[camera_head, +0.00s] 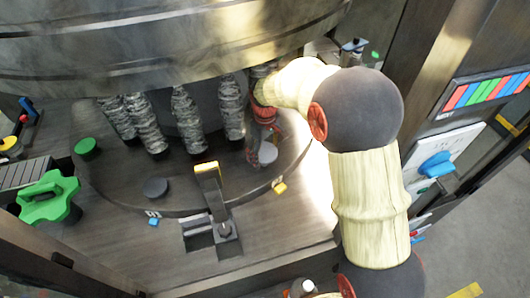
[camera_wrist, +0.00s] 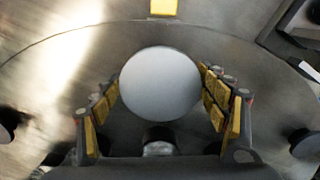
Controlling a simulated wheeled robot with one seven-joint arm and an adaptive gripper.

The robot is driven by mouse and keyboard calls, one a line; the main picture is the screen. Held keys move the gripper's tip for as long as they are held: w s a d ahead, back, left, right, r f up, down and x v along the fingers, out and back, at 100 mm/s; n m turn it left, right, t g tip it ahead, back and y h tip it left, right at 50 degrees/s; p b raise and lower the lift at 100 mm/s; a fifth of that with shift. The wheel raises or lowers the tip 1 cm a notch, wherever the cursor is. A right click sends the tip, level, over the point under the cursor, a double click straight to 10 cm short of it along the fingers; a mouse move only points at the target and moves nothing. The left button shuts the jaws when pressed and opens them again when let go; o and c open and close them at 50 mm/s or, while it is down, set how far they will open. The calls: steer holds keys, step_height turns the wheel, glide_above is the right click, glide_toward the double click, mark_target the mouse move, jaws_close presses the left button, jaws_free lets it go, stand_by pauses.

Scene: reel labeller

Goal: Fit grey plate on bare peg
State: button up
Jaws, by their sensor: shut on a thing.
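The grey plate (camera_wrist: 160,84) is a round, pale disc in the middle of the wrist view. My gripper (camera_wrist: 160,92) has its yellow-padded fingers on both sides of the plate and is shut on it. In the head view my gripper (camera_head: 264,140) is small, at the right of the dark round table, with the plate (camera_head: 268,154) at its tip. A dark post with a shiny top (camera_wrist: 158,140) shows just below the plate in the wrist view. I cannot tell whether it is the bare peg, or whether the plate touches any peg.
A dark-capped stub (camera_head: 156,187) and a green-capped one (camera_head: 87,148) stand on the table's left. A yellow-topped lever (camera_head: 208,170) stands at the front. Several ribbed grey columns (camera_head: 188,120) hang behind. A green knob (camera_head: 48,198) is at far left.

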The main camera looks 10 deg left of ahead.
steer(key=shift+f, duration=0.1)
stand_by(0.3)
steer(key=shift+f+b, duration=0.95)
steer(key=shift+f, duration=0.9)
steer(key=o, duration=1.3)
step_height(320, 180, up, 8)
steer(key=shift+f, duration=0.2)
